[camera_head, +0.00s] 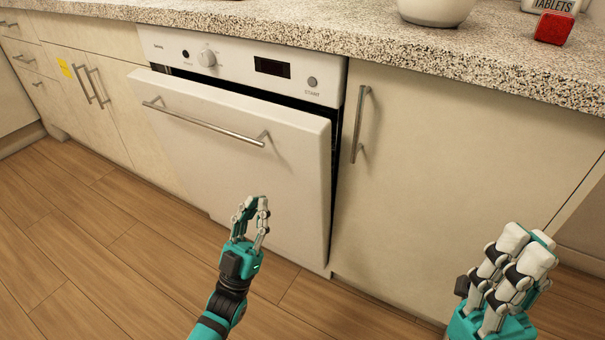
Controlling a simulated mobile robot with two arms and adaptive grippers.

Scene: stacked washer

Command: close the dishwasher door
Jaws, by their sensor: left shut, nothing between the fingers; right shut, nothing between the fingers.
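The dishwasher door (235,152) is white with a long metal handle (205,122). It stands slightly ajar, tilted out at the top, with a dark gap under the control panel (245,62). My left gripper (256,203) is shut and empty, in front of the door's lower right part. I cannot tell whether it touches the door. My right gripper (524,240) is shut and empty at the lower right, in front of the cabinet and apart from the door.
A beige cabinet (430,180) with a vertical handle adjoins the dishwasher on the right. More cabinets (100,90) and drawers stand left. The speckled countertop (330,30) holds a white bowl (435,10) and a red box (553,27). The wooden floor (90,240) is clear at left.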

